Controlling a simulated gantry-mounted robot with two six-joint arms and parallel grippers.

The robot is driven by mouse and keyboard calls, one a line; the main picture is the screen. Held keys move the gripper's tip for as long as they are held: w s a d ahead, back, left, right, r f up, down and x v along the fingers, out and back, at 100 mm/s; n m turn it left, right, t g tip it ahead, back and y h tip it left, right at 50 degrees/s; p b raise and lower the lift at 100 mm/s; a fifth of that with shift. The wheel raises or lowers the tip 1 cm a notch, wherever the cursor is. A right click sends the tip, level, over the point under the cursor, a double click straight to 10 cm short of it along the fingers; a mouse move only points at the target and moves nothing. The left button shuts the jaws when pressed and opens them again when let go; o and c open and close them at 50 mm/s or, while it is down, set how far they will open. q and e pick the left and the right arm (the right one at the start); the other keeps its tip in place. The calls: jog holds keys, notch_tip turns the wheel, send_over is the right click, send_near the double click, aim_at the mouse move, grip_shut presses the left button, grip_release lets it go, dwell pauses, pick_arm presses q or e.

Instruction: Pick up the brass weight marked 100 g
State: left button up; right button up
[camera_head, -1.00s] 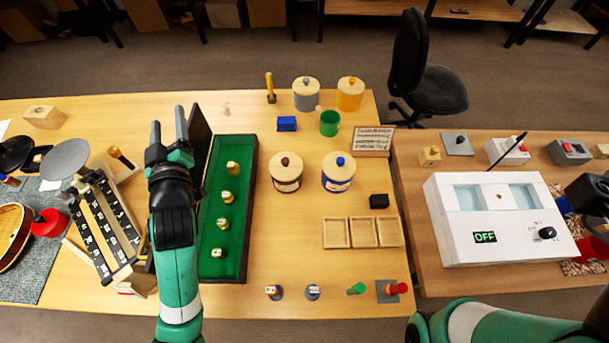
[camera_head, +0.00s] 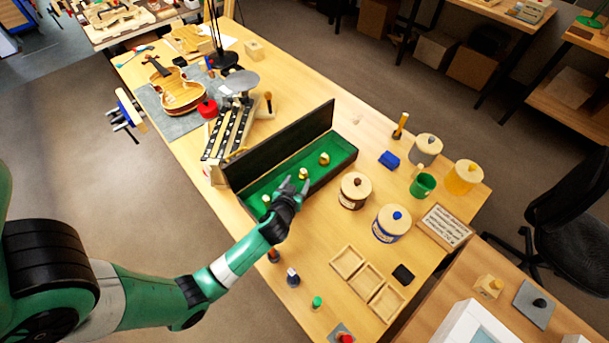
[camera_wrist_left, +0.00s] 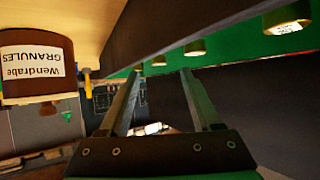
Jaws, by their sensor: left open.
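Brass weights stand in a row in the green-lined case (camera_head: 344,155), whose dark lid is raised. In the head view I see one weight at the near end (camera_head: 265,201), one in the middle (camera_head: 304,173) and one farther along (camera_head: 324,158). The left wrist view shows several, the closest (camera_wrist_left: 287,19) with a pale label too small to read. I cannot tell which is marked 100 g. My left gripper (camera_head: 292,184) is open and empty over the case's near side, hiding part of it. Its two fingers (camera_wrist_left: 161,74) point along the row. My right gripper is out of view.
A brown-labelled jar (camera_head: 354,191) and a blue-labelled jar (camera_head: 391,223) stand right of the case. Wooden trays (camera_head: 366,281) lie nearer the front. A black-and-wood rack (camera_head: 229,130) stands beyond the raised lid. Small stamps line the bench's front edge.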

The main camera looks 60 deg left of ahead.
aim_at(303, 171)
pick_arm(q)
jog(key=shift+w+a+f, duration=0.1)
jog(key=shift+w+a, duration=0.05)
jog(key=shift+a, duration=0.1)
jog(key=b+x, duration=0.1)
jog(key=x, duration=0.4)
jog(key=shift+w, duration=0.2)
jog(key=shift+r, duration=0.2)
grip_shut()
